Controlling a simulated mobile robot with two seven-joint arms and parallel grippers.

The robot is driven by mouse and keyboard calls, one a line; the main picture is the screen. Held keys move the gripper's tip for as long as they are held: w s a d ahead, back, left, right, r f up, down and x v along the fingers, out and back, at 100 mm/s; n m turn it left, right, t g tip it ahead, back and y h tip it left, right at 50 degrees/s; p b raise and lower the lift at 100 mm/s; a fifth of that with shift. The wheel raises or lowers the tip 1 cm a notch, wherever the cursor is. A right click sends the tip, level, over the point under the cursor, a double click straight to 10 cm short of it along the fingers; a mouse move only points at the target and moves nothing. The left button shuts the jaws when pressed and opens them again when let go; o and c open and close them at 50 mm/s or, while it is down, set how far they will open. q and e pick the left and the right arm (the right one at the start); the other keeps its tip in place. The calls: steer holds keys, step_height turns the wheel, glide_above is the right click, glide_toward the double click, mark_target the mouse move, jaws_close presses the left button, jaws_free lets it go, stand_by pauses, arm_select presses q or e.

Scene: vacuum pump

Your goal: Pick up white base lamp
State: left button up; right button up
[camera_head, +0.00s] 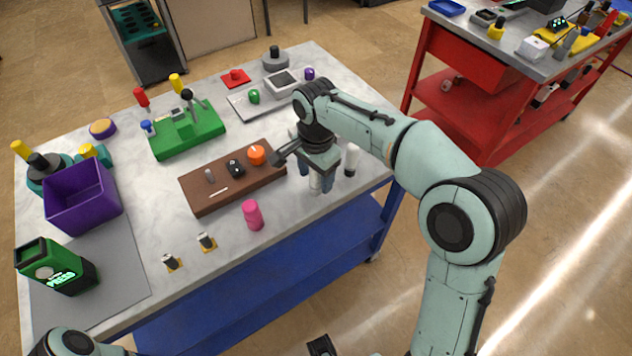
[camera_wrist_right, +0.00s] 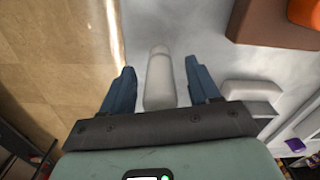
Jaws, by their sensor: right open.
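My right gripper (camera_head: 316,180) points down near the table's front right edge, with its blue fingers apart. A whitish cylinder with a rounded end stands between the fingers in the right wrist view (camera_wrist_right: 160,80), with a gap on each side. In the head view, only a pale part of it shows between the fingers. A second white upright cylinder (camera_head: 351,160) stands just right of the gripper. I cannot tell for certain which of the two is the white base lamp.
A brown block (camera_head: 200,199) with an orange knob (camera_head: 256,155) lies left of the gripper. A green fixture (camera_head: 185,141), a purple bin (camera_head: 82,205) and a grey tray (camera_head: 245,105) occupy the table.

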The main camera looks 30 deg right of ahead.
jaws_close()
